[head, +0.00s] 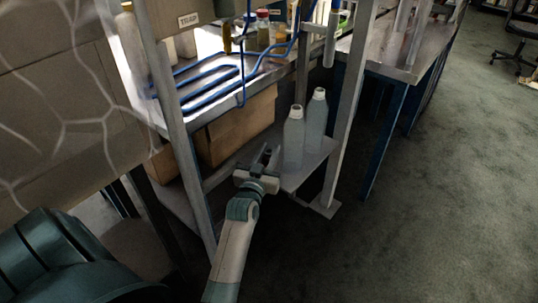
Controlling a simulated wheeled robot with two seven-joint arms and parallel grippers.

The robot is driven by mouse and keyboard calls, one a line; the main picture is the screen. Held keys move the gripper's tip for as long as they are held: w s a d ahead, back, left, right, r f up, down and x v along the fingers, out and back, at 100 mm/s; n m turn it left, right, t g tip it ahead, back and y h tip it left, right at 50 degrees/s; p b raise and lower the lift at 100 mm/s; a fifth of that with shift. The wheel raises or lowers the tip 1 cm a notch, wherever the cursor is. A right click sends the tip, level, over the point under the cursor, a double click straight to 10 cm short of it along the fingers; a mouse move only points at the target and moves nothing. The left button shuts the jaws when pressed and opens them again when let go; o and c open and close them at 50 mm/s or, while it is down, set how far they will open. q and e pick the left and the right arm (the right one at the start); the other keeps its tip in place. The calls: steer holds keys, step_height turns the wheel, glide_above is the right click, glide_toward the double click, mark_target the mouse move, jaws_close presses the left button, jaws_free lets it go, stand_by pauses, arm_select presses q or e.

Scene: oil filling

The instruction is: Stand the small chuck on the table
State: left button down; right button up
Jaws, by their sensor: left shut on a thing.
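My left gripper (267,158) reaches in from the bottom, at the front edge of the lower shelf (309,165). Its fingers point away from me and are closed on a small dark thing, most likely the small chuck; its shape and tilt are too small and dim to tell. Two pale bottles with white necks stand upright on that shelf just right of the gripper: a nearer bottle (293,137) and a farther bottle (316,118). The table top (225,92) is above and behind the gripper. My right gripper is out of view.
Grey uprights (348,100) frame the table. Blue tubing (215,78) and several jars (263,30) are on its top. A cardboard box (237,125) sits below it. Another bench (392,60) stands behind right. Open carpet (450,180) lies to the right.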

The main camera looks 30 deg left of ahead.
mark_target(269, 151)
arm_select(q)
steer(key=shift+f, duration=0.25)
